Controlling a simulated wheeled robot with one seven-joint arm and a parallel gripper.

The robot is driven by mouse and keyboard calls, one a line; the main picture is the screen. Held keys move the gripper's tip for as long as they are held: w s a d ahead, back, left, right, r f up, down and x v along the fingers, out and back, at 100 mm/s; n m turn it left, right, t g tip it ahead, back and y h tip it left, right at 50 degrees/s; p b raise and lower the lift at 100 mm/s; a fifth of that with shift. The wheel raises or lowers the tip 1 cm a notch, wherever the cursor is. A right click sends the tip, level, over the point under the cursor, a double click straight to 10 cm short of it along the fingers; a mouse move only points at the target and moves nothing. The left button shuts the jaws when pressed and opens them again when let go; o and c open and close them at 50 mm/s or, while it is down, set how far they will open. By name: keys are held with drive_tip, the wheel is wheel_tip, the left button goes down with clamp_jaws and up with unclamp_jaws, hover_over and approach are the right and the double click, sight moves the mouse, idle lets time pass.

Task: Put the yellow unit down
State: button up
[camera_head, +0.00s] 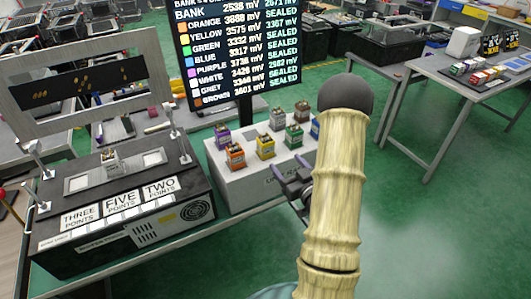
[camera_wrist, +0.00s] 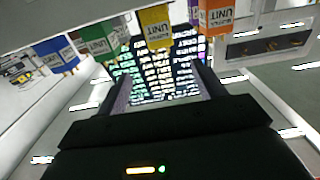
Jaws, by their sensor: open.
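The yellow unit (camera_head: 265,148) stands upright on the white platform (camera_head: 262,186), in the front row beside the orange unit (camera_head: 235,156). In the wrist view the yellow unit (camera_wrist: 155,27) shows at the top, beyond the jaws and roughly between them. My gripper (camera_head: 297,187) is at the right side of the platform, partly hidden by my arm. In the wrist view my gripper (camera_wrist: 162,88) has its two fingers wide apart with nothing held between them.
The green unit (camera_head: 294,137), purple unit (camera_head: 222,135) and other units share the platform. A black fixture box (camera_head: 125,225) with upright levers and points labels stands left. A display board (camera_head: 238,50) rises behind. The green floor at right is clear before another table (camera_head: 440,105).

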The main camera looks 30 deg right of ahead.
sight(263, 136)
drive_tip(key=shift+w+a+f+b, duration=0.15)
drive_tip(key=shift+w+b, duration=0.25)
drive_tip(key=shift+b, duration=1.6)
drive_tip(key=w+p, duration=0.1)
drive_tip(key=w, duration=0.4)
drive_tip(key=w+p, duration=0.1)
drive_tip(key=w, duration=0.4)
drive_tip(key=shift+a+r+p, duration=0.1)
drive_tip(key=shift+r+p, duration=0.1)
drive_tip(key=shift+p, duration=0.15)
drive_tip(key=shift+s, duration=0.1)
drive_tip(key=w, duration=0.1)
drive_tip(key=w+p, duration=0.1)
drive_tip(key=w, duration=0.2)
drive_tip(key=shift+w+a+r+p, duration=0.2)
drive_tip(key=shift+w+r+p, duration=0.1)
drive_tip(key=shift+p, duration=0.05)
drive_tip(key=shift+w, duration=0.35)
